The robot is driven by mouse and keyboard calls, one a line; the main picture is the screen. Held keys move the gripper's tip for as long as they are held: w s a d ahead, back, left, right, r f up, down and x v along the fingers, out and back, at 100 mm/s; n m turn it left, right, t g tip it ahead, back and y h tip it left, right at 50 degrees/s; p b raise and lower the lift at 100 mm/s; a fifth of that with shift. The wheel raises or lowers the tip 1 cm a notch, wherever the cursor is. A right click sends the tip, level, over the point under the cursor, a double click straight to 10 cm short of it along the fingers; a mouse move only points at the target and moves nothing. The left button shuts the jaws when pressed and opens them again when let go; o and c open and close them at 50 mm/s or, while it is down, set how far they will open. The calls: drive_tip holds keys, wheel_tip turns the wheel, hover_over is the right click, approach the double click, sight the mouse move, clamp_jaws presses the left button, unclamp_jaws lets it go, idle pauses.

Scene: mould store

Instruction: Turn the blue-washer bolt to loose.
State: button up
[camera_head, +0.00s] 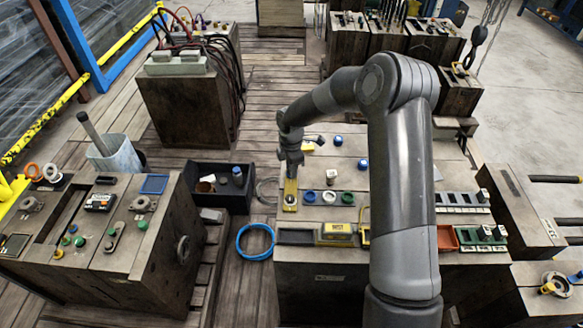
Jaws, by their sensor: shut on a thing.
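My gripper (291,173) points down over the left part of the wooden block top (385,185). It is shut at the upper end of a yellow bar-like tool (291,187); the exact grip is too small to see. The tool's lower end surrounds or sits beside a small grey round piece; I cannot tell which. Just right of it, a blue round piece (309,197) stands in a row with a white one (330,197) and a green one (347,198). Two more blue pieces (338,140) and (362,164) sit farther back. I cannot tell which blue piece is the washer.
A yellow labelled box (338,228) and slotted trays line the block's front edge. Another block (125,250) with fittings stands farther left. My arm hides part of the top.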

drive_tip(key=n, duration=0.3)
drive_tip(key=shift+s+d+f, duration=0.1)
drive_tip(key=shift+f, duration=0.1)
drive_tip(key=shift+n, duration=0.5)
drive_tip(key=o, duration=1)
drive_tip(key=shift+r, duration=0.1)
drive_tip(key=shift+r, duration=0.1)
wheel_tip(320, 180, up, 11)
drive_tip(key=shift+f, duration=0.2)
